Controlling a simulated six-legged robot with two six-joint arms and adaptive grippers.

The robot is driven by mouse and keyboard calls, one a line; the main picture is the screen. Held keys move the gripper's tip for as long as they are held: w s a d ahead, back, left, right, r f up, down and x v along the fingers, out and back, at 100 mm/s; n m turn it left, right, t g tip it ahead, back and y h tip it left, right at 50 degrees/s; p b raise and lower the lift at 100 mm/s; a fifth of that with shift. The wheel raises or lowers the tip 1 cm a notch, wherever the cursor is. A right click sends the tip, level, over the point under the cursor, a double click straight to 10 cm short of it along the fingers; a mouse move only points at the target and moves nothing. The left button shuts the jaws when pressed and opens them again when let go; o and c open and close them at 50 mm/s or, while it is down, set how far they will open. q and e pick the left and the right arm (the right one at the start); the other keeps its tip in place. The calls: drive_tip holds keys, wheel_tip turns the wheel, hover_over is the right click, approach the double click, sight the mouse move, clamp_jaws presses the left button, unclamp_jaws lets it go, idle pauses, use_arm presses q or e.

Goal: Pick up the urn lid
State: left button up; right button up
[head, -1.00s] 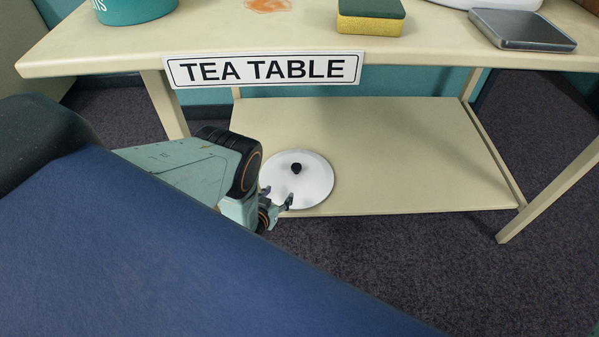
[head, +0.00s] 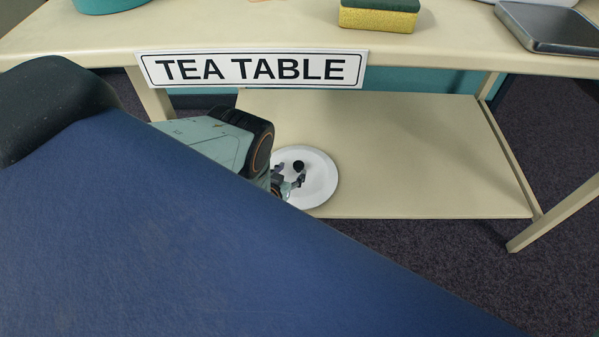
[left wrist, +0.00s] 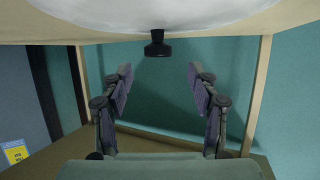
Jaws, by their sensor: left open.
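The urn lid (head: 321,184) is a white round disc with a black knob (head: 298,165). It lies knob up on the lower shelf of the tea table (head: 400,150), near its front left. My left gripper (head: 290,176) is open at the lid's left side, its fingertips close to the knob. My arm hides the lid's left edge. In the left wrist view the lid (left wrist: 150,14) shows at the top, and its knob (left wrist: 157,47) lies just past the open, empty fingers (left wrist: 160,75), lined up between them. My right gripper is not in view.
The tabletop (head: 230,30) overhangs the back of the shelf, with a sign (head: 252,69) on its front edge. A yellow and green sponge (head: 378,18) and a grey tray (head: 555,30) stand on top. The shelf right of the lid is clear. A table leg (head: 560,213) stands at right.

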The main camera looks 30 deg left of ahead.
sight(298, 165)
use_arm(q)
drive_tip(key=b+x, duration=0.1)
drive_tip(key=x, duration=0.1)
drive_tip(key=b+x, duration=0.1)
drive_tip(key=shift+w+f+b, duration=0.25)
drive_tip(key=shift+f+b, duration=0.15)
drive_tip(key=shift+f, duration=0.05)
drive_tip(key=shift+w+f+b, duration=0.15)
drive_tip(key=shift+w+b, duration=0.15)
drive_tip(key=shift+w, duration=0.2)
clamp_jaws()
drive_tip(key=shift+w, duration=0.1)
